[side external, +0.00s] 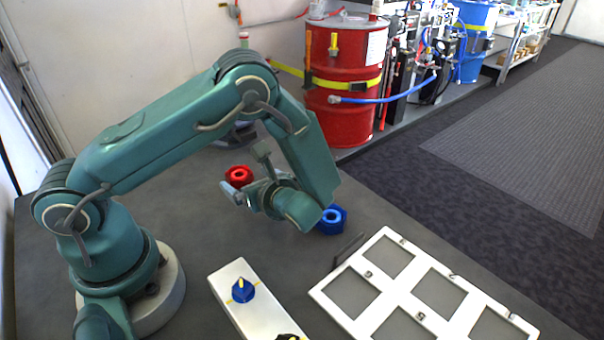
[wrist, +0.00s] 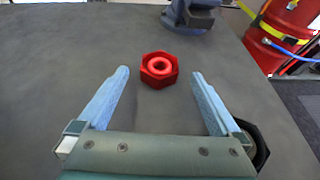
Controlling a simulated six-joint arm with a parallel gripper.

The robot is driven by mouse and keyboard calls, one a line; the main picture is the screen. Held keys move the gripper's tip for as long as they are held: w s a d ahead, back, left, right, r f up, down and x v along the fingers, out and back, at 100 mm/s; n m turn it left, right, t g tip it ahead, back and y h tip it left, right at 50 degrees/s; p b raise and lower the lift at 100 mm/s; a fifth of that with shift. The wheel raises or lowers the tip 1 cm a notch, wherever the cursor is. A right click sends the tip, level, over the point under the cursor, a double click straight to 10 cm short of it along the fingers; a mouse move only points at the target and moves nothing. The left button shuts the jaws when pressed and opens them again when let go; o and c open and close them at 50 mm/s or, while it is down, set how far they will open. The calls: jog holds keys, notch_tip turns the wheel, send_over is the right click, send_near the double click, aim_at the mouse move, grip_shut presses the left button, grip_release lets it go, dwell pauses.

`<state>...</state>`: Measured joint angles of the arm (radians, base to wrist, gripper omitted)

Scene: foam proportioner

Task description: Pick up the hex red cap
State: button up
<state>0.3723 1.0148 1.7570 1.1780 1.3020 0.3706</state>
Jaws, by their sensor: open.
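The gripper is open and empty, with one blue finger on each side. In the side external view the red cap (side external: 239,175) lies just past my gripper (side external: 232,190), and the gripper hides part of the table around it. No contact between finger and cap shows.
A blue hex cap (side external: 332,219) lies right of my gripper. A white frame with numbered openings (side external: 408,272) and a white panel with a blue knob (side external: 228,277) lie at the front. A red drum (side external: 343,112) stands behind the table. Table around the red cap is clear.

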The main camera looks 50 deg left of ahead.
aim_at(241, 176)
jog(key=shift+x, duration=1.7)
jog(key=shift+c, duration=0.3)
jog(key=c, duration=1.4)
jog(key=shift+c, duration=0.2)
jog(key=shift+r, duration=0.15)
